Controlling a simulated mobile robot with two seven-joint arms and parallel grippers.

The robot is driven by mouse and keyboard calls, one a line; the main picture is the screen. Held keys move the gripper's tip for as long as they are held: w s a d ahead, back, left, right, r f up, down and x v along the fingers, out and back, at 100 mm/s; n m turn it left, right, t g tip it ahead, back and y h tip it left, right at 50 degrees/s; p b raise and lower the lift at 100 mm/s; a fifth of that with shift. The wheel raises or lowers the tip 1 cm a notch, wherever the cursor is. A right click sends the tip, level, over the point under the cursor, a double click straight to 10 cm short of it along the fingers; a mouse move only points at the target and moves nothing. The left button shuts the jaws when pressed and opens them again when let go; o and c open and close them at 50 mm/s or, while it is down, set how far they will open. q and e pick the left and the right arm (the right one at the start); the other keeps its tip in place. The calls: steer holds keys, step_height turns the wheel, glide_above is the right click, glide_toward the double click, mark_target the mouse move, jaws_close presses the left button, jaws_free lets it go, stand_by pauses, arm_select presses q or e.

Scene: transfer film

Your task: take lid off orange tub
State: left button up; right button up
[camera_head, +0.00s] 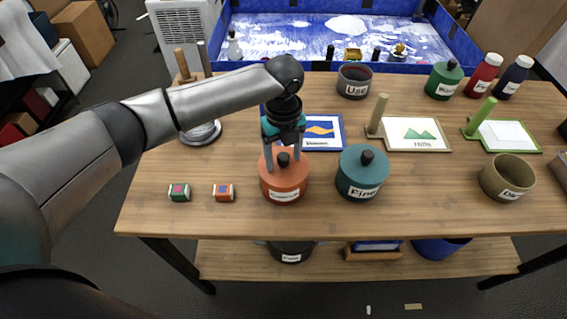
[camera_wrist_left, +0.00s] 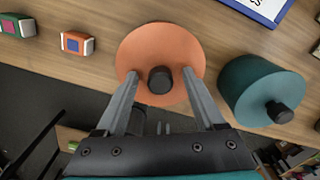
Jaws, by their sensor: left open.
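The orange tub (camera_head: 283,188) stands near the table's front edge with its orange lid (camera_head: 275,165) on. My left gripper (camera_head: 283,158) is open above the lid, pointing down. In the left wrist view its two fingers (camera_wrist_left: 160,85) lie on either side of the black knob (camera_wrist_left: 160,80), apart from it. I cannot tell how far above the lid the fingertips are. My right gripper is not in view.
A teal lidded tub (camera_head: 362,175) stands close to the right of the orange one. Two small boxes, one green (camera_head: 180,192) and one orange (camera_head: 224,192), lie to the left. A framed picture (camera_head: 325,133) lies behind. An olive pot (camera_head: 507,178) stands far right.

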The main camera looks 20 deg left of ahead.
arm_select(q)
steer(key=shift+f, duration=0.15)
jaws_close()
stand_by(0.5)
